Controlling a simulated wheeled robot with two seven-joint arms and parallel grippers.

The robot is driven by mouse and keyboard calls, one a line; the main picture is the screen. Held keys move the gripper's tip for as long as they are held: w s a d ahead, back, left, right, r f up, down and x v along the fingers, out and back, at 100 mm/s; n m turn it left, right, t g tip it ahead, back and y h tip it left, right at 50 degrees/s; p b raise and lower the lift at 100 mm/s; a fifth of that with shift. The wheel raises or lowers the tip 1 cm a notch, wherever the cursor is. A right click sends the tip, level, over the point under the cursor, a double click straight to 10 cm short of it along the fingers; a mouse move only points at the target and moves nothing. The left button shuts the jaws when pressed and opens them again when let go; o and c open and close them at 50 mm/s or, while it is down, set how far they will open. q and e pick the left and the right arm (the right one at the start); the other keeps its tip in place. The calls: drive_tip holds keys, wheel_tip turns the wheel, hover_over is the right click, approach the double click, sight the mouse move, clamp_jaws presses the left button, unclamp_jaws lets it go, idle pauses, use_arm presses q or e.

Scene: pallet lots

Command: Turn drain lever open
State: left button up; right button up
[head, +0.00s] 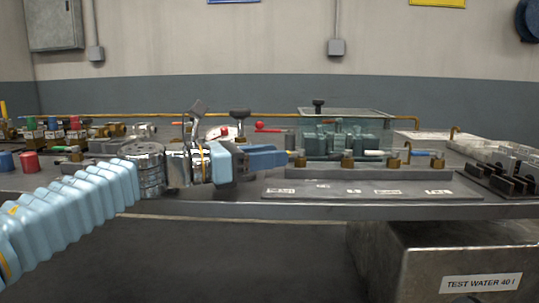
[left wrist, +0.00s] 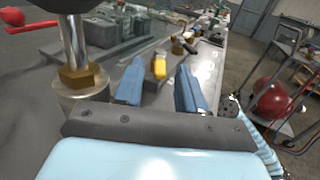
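Several small brass valves with coloured levers stand in a row on the bench; I cannot tell from the small labels which is the drain lever. The nearest one has an orange-yellow lever (left wrist: 159,67), seen between my fingers in the left wrist view. In the head view an orange lever tip (head: 291,153) shows just right of my fingertips. My left gripper (head: 284,158) has blue fingers and points right along the row. In the left wrist view the gripper (left wrist: 158,88) is open, its fingers apart with nothing clamped. My right gripper is not seen.
A label plate (head: 350,190) lies in front of the valves. A clear tank (head: 345,120) stands behind them. A black-knobbed stem with a brass nut (left wrist: 75,76) rises close beside my left gripper. Red-knobbed levers (head: 267,127) are behind. A steel test-water bin (head: 440,262) sits below the bench edge.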

use_arm(q)
drive_tip(key=shift+w+d, duration=0.1)
drive_tip(key=shift+d, duration=0.15)
clamp_jaws()
